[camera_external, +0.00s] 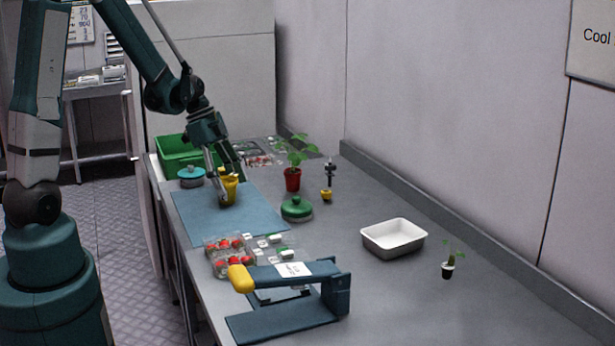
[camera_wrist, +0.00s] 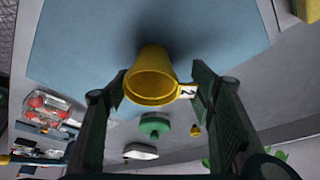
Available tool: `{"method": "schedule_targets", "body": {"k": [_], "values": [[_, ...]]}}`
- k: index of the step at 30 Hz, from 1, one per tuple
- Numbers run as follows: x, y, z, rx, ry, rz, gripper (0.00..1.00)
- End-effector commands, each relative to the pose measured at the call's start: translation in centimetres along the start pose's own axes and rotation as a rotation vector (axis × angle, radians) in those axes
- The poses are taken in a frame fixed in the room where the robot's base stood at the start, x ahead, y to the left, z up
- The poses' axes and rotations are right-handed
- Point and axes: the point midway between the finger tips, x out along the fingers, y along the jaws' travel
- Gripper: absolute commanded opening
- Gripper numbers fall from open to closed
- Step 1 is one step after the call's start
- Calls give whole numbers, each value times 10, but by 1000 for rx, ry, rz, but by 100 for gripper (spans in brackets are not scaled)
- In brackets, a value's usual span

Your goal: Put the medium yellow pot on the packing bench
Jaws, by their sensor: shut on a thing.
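The medium yellow pot (camera_external: 229,191) is between the fingers of my gripper (camera_external: 222,168), over the blue mat (camera_external: 207,225) on the grey bench (camera_external: 360,300). In the wrist view the yellow pot (camera_wrist: 150,76) shows its open mouth towards the camera. A small white tag (camera_wrist: 187,91) with a dark mark sticks out at its right side. My gripper (camera_wrist: 160,82) is shut on the pot, with one finger on each side. The pot's base is at or just above the mat; I cannot tell if it touches.
A green crate (camera_external: 180,151) and a teal-lidded pot (camera_external: 191,172) are behind left. A red pot with a plant (camera_external: 292,180), a green-lidded item (camera_external: 297,208) and a small yellow pot (camera_external: 327,195) stand right. Berry punnets (camera_external: 222,268) and a blue sealer-like device (camera_external: 300,300) are in front.

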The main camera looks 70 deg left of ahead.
Motion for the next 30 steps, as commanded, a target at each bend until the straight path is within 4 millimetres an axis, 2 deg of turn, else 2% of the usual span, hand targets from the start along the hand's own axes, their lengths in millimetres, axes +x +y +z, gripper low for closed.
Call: {"method": "schedule_targets", "body": {"k": [12, 13, 16, 30], "values": [[4, 0, 1, 0, 0, 0, 47], [4, 0, 1, 0, 0, 0, 56], [3, 0, 1, 0, 0, 0, 69], [0, 0, 0, 0, 0, 0, 69]]}}
